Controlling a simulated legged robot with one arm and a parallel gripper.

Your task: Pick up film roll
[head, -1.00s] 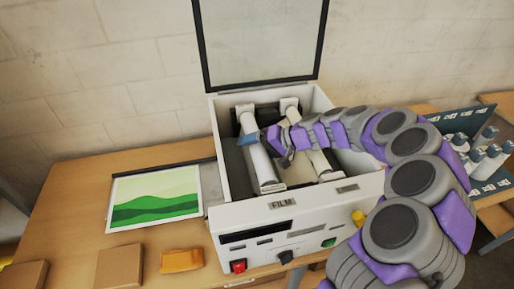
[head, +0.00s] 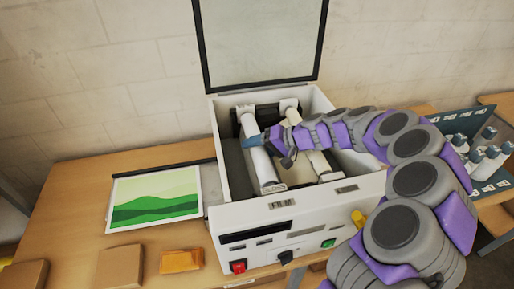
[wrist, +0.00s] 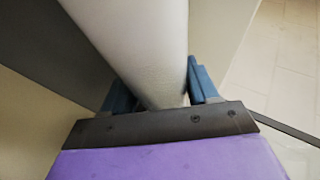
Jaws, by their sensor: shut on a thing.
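The film roll (head: 260,162) is a white cylinder lying lengthwise in the left part of the open laminator (head: 227,215). My gripper (head: 254,140) reaches in from the right and is shut on the film roll near its middle. In the wrist view the roll (wrist: 142,45) runs between the two blue fingers of my gripper (wrist: 160,92), one on each side. The roll's near end shows above the front panel's FILM label. Whether the roll is clear of its supports I cannot tell.
A second white roller (head: 319,160) lies to the right inside the laminator. The raised lid (head: 262,40) stands behind. A green landscape picture (head: 155,197) lies to the left. A rack with several bottles (head: 480,160) stands at the right.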

